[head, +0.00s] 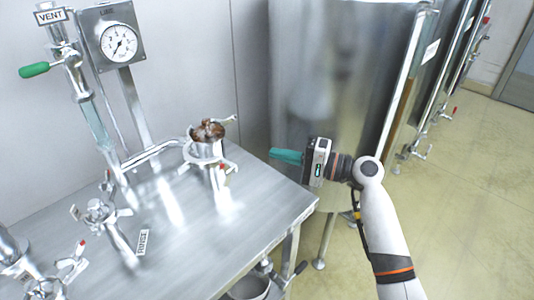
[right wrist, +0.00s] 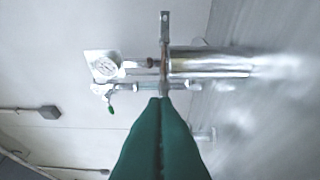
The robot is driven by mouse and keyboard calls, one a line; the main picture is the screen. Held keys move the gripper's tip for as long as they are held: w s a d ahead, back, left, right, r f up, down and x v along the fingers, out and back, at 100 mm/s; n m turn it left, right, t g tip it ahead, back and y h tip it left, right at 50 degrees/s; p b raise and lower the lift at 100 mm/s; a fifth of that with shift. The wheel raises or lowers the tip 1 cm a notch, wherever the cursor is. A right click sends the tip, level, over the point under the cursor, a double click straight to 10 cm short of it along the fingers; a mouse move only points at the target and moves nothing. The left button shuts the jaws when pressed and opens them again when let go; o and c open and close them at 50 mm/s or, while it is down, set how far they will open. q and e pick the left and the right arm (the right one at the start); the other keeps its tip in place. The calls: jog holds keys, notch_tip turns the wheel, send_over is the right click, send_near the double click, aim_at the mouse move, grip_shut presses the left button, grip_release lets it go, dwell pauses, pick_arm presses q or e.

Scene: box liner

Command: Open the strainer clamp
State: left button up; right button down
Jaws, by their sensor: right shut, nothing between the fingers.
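The strainer (head: 207,149) stands on the steel table, with a brown, lumpy mass (head: 208,130) at its top. A metal ring with projecting arms, apparently the clamp (head: 190,160), goes around it; whether it is open or closed I cannot tell. My right gripper (head: 273,153) is to the right of the strainer, its teal fingers pointing left towards it, shut and empty, with a gap between. In the right wrist view the shut fingertips (right wrist: 161,99) appear just below the ring (right wrist: 165,65) and the steel body (right wrist: 210,65), seen sideways. My left gripper is not in view.
The table (head: 240,230) also carries a pressure gauge (head: 120,42), a vent valve with a green handle (head: 34,70), and more clamped fittings (head: 100,212) at left. A large steel tank (head: 335,75) stands behind my right gripper. Open floor (head: 470,200) lies to the right.

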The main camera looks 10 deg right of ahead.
jog(key=w+a+p, duration=0.1)
jog(key=a+p, duration=0.3)
jog(key=a, duration=0.6)
jog(key=shift+w+a, duration=0.2)
jog(key=shift+a, duration=0.15)
jog(key=shift+w, duration=0.1)
